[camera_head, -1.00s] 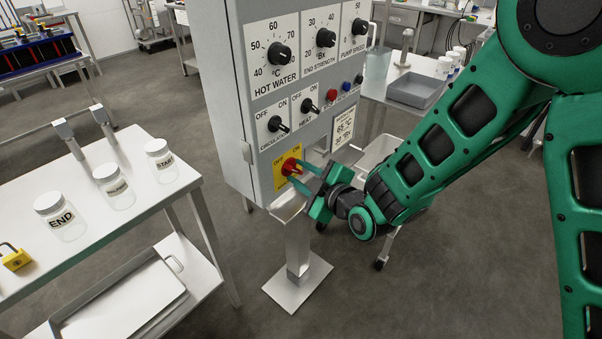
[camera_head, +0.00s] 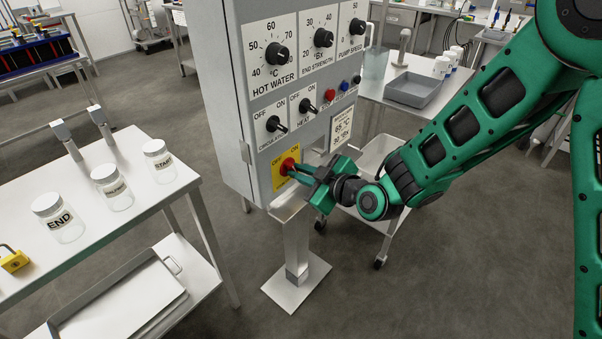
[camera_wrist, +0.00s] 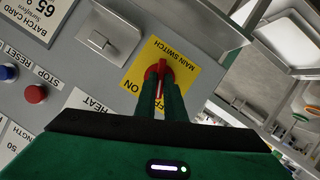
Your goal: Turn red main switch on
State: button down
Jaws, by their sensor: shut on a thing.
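The red main switch (camera_head: 287,166) sits on a yellow plate (camera_head: 279,179) at the lower part of the grey control cabinet (camera_head: 232,110). The plate is marked OFF at the left and ON at the right. In the wrist view the red switch (camera_wrist: 158,72) shows between my green fingertips, and the word ON is readable beside it. My gripper (camera_head: 293,169) is shut on the switch handle. The fingers hide part of the handle, so its exact angle is hard to tell.
Dials and the two black OFF/ON knobs (camera_head: 276,124) are above the switch. A table with labelled jars (camera_head: 58,218) stands at the left. A white cart (camera_head: 380,155) is behind my gripper.

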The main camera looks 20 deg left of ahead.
jog(key=shift+w+d+f+m+g+y, duration=0.1)
jog(key=shift+w+m+g+y, duration=0.25)
jog(key=shift+m+g, duration=0.95)
jog(key=shift+w+d+f+m+g+y, duration=0.15)
jog(key=shift+m+g+y, duration=0.5)
jog(key=shift+m, duration=1.25)
jog(key=shift+w+d+r+m+g+y, duration=0.1)
jog(key=shift+w+m+g+y, duration=0.25)
jog(key=shift+m+g, duration=0.95)
jog(key=shift+s+m+t, duration=0.15)
jog(key=shift+m+t, duration=0.1)
jog(key=shift+m, duration=0.15)
jog(key=c, duration=1.8)
grip_release()
jog(key=shift+c, duration=0.2)
jog(key=v, duration=1)
jog(key=shift+d, duration=0.4)
